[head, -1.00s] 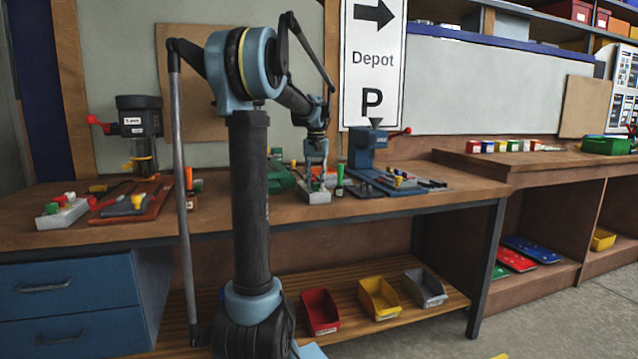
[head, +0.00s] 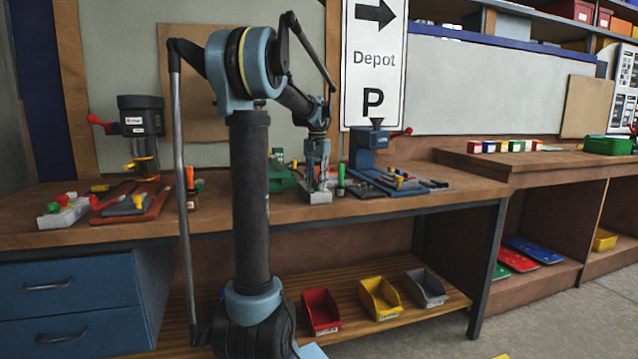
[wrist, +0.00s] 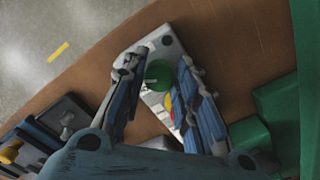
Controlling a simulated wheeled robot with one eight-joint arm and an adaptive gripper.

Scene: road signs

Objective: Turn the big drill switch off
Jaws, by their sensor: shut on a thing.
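A light grey switch box (head: 318,197) stands on the workbench under my gripper (head: 318,184). In the wrist view the box (wrist: 164,38) has a round green button (wrist: 186,76), with red and yellow parts partly hidden by the right finger. My gripper (wrist: 162,68) has one finger on each side of the box and is shut on it; the exact contact is hard to see. The big drill (head: 140,118), dark with a red handle, stands at the left of the bench. Another light grey switch box (head: 62,213) with red and green buttons lies in front of it.
A smaller blue machine (head: 368,150) with loose tools stands right of my gripper. A green object (head: 280,178) is just left of it, and a green-handled tool (head: 341,180) is close on the right. Red, yellow and grey bins (head: 380,298) sit on the shelf below.

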